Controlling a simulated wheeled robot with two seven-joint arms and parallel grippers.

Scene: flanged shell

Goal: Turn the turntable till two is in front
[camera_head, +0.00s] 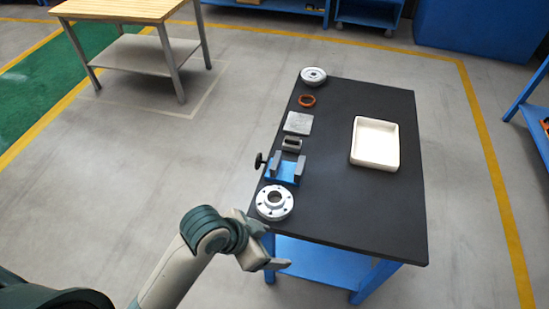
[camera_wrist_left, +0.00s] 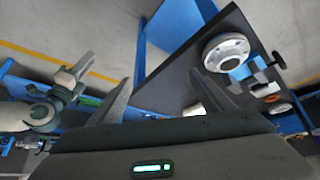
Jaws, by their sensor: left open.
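No turntable with a readable number two shows. The nearest round part is a silver flanged disc (camera_head: 275,202) with a central hole and several small holes, lying flat at the table's near left corner. It also shows in the left wrist view (camera_wrist_left: 227,52). A second round metal part (camera_head: 313,76) lies at the far left corner. My left gripper (camera_head: 277,245) is open and empty, just off the table's near edge, apart from the flanged disc. Its two fingers spread wide in the left wrist view (camera_wrist_left: 163,95). A pale arm at that view's left, seemingly my right one, ends in a gripper (camera_wrist_left: 78,68) of unclear state.
On the black tabletop (camera_head: 350,210), a blue fixture (camera_head: 282,172) with grey jaws stands behind the disc. A white tray (camera_head: 375,143) sits right. The tabletop's near right is clear.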

